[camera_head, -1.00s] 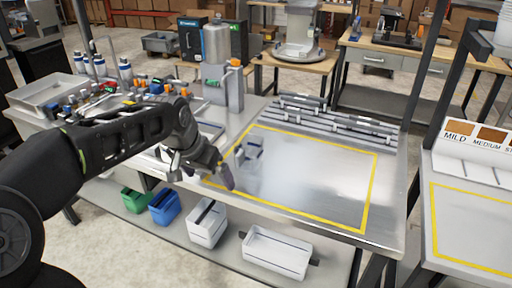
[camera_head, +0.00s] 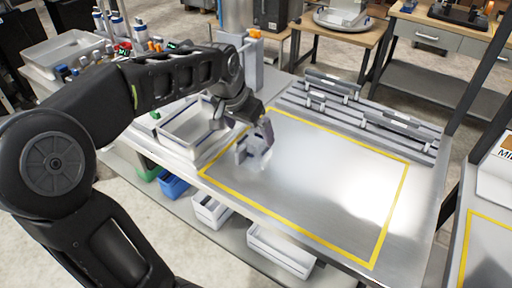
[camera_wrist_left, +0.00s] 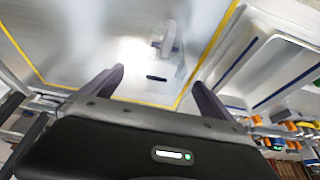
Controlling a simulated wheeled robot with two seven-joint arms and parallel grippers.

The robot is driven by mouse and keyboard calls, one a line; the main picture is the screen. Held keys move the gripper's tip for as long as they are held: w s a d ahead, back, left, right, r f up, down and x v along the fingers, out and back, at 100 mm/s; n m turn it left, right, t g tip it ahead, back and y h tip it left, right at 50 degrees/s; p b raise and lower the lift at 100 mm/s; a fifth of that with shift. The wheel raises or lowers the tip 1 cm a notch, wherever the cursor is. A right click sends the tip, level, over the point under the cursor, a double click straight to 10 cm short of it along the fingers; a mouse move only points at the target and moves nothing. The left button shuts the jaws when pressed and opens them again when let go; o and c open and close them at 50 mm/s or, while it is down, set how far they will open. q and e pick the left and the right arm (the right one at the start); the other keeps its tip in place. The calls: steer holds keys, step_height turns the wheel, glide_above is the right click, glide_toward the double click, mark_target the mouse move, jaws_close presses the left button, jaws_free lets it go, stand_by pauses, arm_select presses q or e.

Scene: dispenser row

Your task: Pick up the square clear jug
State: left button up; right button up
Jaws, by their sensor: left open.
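The square clear jug (camera_head: 259,160) stands near the left end of the yellow-outlined area on the metal table. It is see-through and hard to outline, and my gripper hides part of it in the head view. In the left wrist view the jug (camera_wrist_left: 170,62) lies ahead, between the lines of the two fingers, with a pale handle-like part and a dark mark. My left gripper (camera_head: 256,141) is right at the jug in the head view. Its fingers are spread in the left wrist view (camera_wrist_left: 158,77), and I see no grip on the jug. My right gripper is out of view.
A pale open tray (camera_head: 190,128) lies left of the jug, close to my left arm. Grey slotted rails (camera_head: 360,118) line the table's back edge. White bins (camera_head: 280,252) sit on the shelf below. The yellow-outlined area (camera_head: 325,180) right of the jug is clear.

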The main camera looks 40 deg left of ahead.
mark_target(255, 143)
arm_select(q)
steer(key=shift+x, duration=1.3)
steer(key=p+x, duration=0.1)
steer(key=x, duration=0.4)
steer(key=shift+f, duration=0.2)
steer(key=shift+c, duration=0.4)
steer(key=c, duration=1.4)
steer(key=shift+r, duration=0.2)
step_height(255, 143, up, 10)
steer(key=shift+f, duration=0.1)
